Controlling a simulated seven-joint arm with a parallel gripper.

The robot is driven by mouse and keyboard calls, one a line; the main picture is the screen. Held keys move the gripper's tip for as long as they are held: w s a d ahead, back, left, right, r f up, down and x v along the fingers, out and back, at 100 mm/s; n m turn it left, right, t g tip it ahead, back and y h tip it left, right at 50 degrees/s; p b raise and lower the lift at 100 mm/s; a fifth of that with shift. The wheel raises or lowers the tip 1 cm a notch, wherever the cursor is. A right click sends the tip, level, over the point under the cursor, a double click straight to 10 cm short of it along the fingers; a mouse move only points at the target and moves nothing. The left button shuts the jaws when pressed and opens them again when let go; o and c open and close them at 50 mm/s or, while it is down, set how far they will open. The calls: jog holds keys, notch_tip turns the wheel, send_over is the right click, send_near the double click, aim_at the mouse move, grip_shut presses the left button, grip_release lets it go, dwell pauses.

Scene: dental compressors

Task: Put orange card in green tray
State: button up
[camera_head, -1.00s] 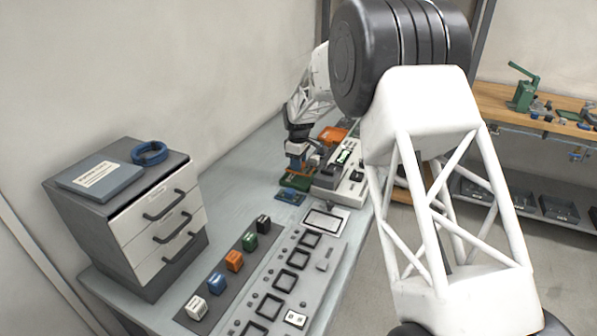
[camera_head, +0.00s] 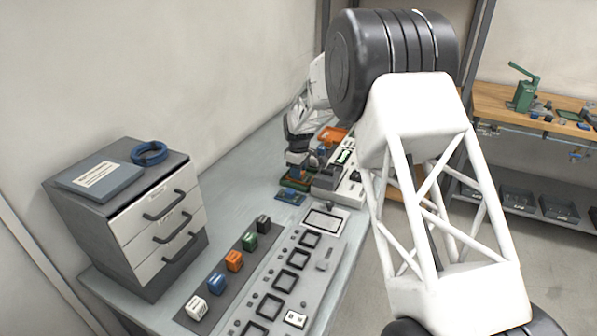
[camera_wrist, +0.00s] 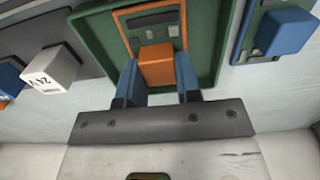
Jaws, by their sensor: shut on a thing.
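In the wrist view the orange card (camera_wrist: 168,18) has a flat framed body and a raised orange block (camera_wrist: 157,66). My gripper (camera_wrist: 158,82) has its two blue fingers shut on that block, one on each side. The card is over the green tray (camera_wrist: 102,38), within its rim; I cannot tell whether it touches the floor. In the head view my gripper (camera_head: 296,172) is low over the green tray (camera_head: 285,182) at the far part of the bench, and the card there is mostly hidden.
A blue card with a block (camera_wrist: 284,32) lies to the right in the wrist view. An orange tray (camera_head: 332,134) and a pale device (camera_head: 345,175) stand close to my gripper. Coloured blocks (camera_head: 234,261) line the nearer bench, beside a drawer cabinet (camera_head: 150,215).

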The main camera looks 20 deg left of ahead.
jog(key=shift+f, duration=0.15)
jog(key=o, duration=1)
jog(key=shift+r, duration=6.15)
